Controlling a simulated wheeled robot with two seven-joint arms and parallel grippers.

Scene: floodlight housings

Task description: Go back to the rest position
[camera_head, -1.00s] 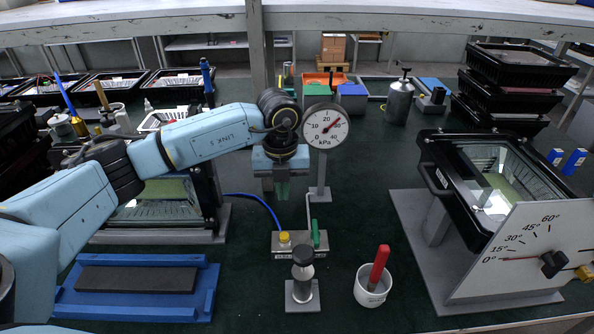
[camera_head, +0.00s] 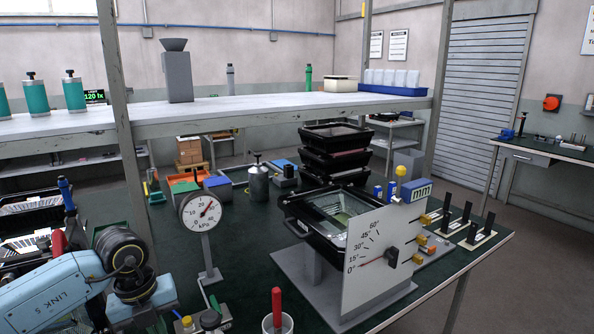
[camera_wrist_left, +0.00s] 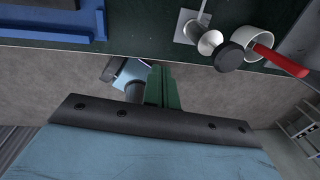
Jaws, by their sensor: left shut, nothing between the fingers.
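My left arm comes in at the lower left of the head view, with its black wrist joint near the table's left part; its fingertips are not clear there. In the left wrist view my left gripper (camera_wrist_left: 165,88) shows as green fingers that are shut and empty. They point over the grey floor just off the table's edge. A blue tray (camera_wrist_left: 50,22) and a white cup (camera_wrist_left: 258,42) with a red-handled tool (camera_wrist_left: 282,62) lie at that edge, apart from the fingers. My right gripper is in neither view.
A pressure gauge (camera_head: 201,211) on a stand is right of my left wrist. A tilted black housing (camera_head: 325,225) sits behind an angle-scale board (camera_head: 378,262). Stacked black housings (camera_head: 335,152) stand behind. A shelf (camera_head: 250,110) crosses above the table. Open floor lies at right.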

